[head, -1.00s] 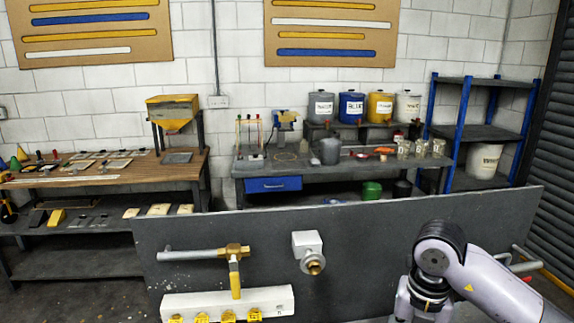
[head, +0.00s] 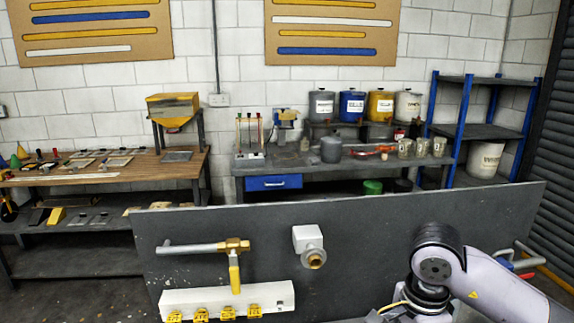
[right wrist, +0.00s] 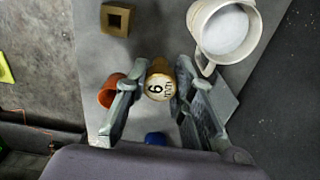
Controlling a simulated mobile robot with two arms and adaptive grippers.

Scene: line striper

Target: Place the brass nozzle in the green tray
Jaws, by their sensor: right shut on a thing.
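In the right wrist view my right gripper (right wrist: 157,80) is shut on a brass nozzle (right wrist: 158,86). The nozzle's round pale end, marked with a 6 and smaller lettering, faces the camera between the two grey fingers. The surface below is grey, and I cannot tell how far above it the nozzle is. In the head view only my right arm shows at the lower right; its gripper is out of the picture. I cannot make out a green tray in either view. My left gripper is in neither view.
In the right wrist view an orange cup (right wrist: 108,92) stands close beside the left finger. A white mug (right wrist: 202,24) is beyond the right finger, a square brass block (right wrist: 116,20) at the top, and a blue item (right wrist: 155,138) below. A grey panel (head: 400,228) with pipe fittings stands ahead.

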